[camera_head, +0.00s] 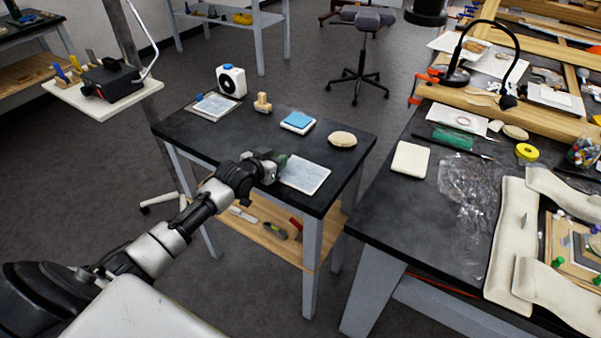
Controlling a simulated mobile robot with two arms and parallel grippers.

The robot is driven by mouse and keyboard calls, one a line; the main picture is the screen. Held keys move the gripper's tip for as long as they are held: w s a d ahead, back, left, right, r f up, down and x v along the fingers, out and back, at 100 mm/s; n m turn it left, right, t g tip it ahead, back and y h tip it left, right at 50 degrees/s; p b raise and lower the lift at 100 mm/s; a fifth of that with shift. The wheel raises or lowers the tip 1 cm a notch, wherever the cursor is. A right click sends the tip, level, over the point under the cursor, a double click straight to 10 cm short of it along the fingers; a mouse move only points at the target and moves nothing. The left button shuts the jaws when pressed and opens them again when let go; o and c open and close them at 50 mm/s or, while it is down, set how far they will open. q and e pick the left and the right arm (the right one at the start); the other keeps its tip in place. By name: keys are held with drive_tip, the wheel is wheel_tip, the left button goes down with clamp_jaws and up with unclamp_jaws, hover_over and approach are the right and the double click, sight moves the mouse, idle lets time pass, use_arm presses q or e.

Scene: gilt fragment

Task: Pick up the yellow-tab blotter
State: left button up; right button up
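My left gripper (272,164) reaches over the small dark table (253,115), at the left edge of a pale flat pad (306,175). A small green patch shows by its fingertips; I cannot tell whether it is a tab of the pad. The fingers are too small and dark to tell whether they are open or shut, or whether they touch the pad. A second pale sheet (215,106) lies at the table's far left. I make out no yellow tab on either, so I cannot tell which is the yellow-tab blotter. My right gripper is not in view.
On the small table are a white device (231,81), a wooden stamp-like piece (262,103), a blue-topped block (298,121) and a beige oval (342,139). A larger cluttered bench (390,215) stands at right, with a cream pad (411,159). A stool (361,50) stands behind.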

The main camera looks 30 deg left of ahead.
use_arm(q)
drive_tip(key=shift+c, duration=0.5)
clamp_jaws()
drive_tip(key=shift+r, duration=0.1)
